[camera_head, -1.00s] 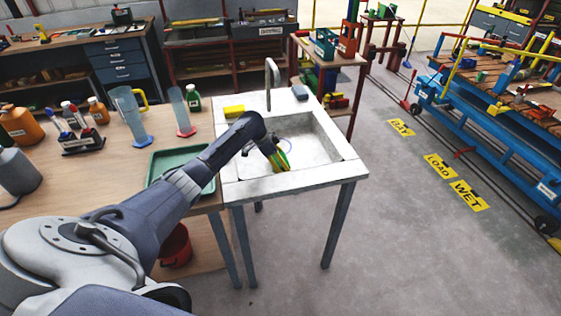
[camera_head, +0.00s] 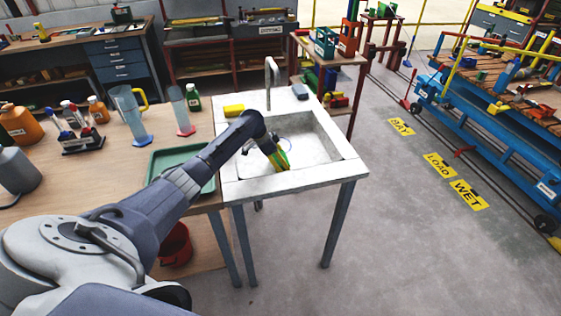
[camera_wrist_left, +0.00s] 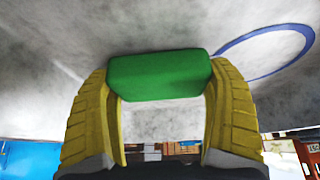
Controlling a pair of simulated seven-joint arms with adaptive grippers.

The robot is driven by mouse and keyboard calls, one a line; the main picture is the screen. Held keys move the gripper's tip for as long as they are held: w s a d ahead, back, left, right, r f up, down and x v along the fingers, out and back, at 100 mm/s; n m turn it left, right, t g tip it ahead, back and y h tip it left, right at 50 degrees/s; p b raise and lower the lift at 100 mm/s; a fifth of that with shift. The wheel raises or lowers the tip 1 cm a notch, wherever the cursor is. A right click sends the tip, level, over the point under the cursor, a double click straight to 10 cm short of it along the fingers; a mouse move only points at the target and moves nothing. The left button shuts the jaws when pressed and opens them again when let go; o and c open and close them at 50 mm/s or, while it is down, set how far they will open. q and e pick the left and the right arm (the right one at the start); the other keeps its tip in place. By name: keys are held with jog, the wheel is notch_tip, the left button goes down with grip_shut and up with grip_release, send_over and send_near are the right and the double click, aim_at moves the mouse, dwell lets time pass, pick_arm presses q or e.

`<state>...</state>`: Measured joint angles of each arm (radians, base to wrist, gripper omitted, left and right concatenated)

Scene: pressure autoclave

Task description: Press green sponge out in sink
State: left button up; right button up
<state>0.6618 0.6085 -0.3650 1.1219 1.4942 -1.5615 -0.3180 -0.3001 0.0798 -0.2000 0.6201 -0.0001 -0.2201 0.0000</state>
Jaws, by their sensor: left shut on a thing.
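The sink (camera_head: 318,150) is a pale stone-like basin on grey legs, with a tall metal tap (camera_head: 269,80) at its back. My left gripper (camera_head: 281,160) reaches down into the basin. In the left wrist view the green sponge (camera_wrist_left: 160,75) sits between the yellow fingers (camera_wrist_left: 160,108), which are shut on it. The sponge also shows as a small green patch in the head view (camera_head: 283,156). Whether the sponge touches the basin surface cannot be told. My right gripper is not in view.
A yellow sponge (camera_head: 234,111) and a grey-blue block (camera_head: 300,91) lie on the sink's back rim. A green tray (camera_head: 160,161) lies on the bench to the left, near jugs and bottles. A blue ring mark (camera_wrist_left: 225,45) shows on the basin.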

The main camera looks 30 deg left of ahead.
pick_arm(q)
jog(key=shift+r, duration=3.15)
jog(key=shift+r, duration=0.15)
